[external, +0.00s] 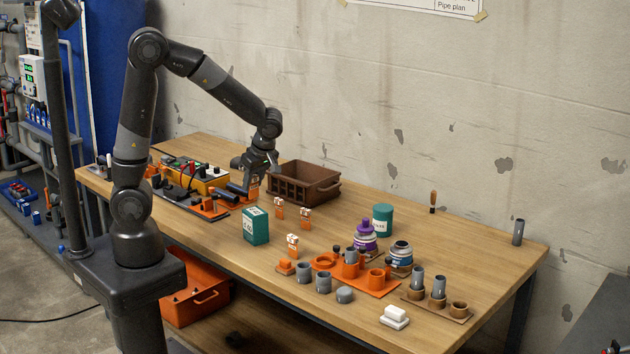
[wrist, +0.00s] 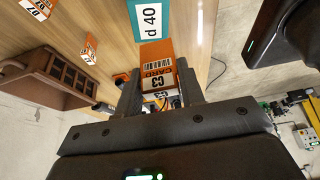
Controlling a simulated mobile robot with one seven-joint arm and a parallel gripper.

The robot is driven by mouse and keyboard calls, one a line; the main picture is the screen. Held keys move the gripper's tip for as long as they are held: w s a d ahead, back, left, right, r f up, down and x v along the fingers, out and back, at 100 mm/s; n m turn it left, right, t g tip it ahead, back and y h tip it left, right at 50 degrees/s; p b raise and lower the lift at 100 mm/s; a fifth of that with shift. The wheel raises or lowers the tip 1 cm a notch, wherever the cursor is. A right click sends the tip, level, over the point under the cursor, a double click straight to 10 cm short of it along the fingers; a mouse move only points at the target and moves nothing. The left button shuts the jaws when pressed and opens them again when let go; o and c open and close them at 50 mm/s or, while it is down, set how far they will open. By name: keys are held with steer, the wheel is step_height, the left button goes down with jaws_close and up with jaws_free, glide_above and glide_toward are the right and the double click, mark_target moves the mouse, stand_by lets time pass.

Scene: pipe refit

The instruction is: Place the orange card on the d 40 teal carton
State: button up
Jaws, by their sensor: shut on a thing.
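The d 40 teal carton (external: 256,227) stands upright near the front edge of the table; its white "d 40" label face shows at the top of the wrist view (wrist: 147,19). My gripper (wrist: 160,88) is shut on the orange card (wrist: 156,52), a small orange block with a white barcode label reading "CARD" and "C3". In the external view my gripper (external: 252,184) hangs above the table behind the teal carton, apart from it. The held card is mostly hidden there by the fingers.
A brown crate (external: 285,190) stands behind my gripper. Other orange-and-white cards (external: 279,208) (external: 305,219) (external: 292,246) stand right of the teal carton. A teal can (external: 383,220), bottles and pipe pieces fill the right side.

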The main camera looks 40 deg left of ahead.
mark_target(255, 188)
steer(key=shift+w+a+f, duration=0.2)
steer(key=shift+a, duration=0.05)
steer(key=shift+f, duration=2)
steer(key=shift+f, duration=0.1)
steer(key=o, duration=1)
steer(key=shift+c, duration=0.2)
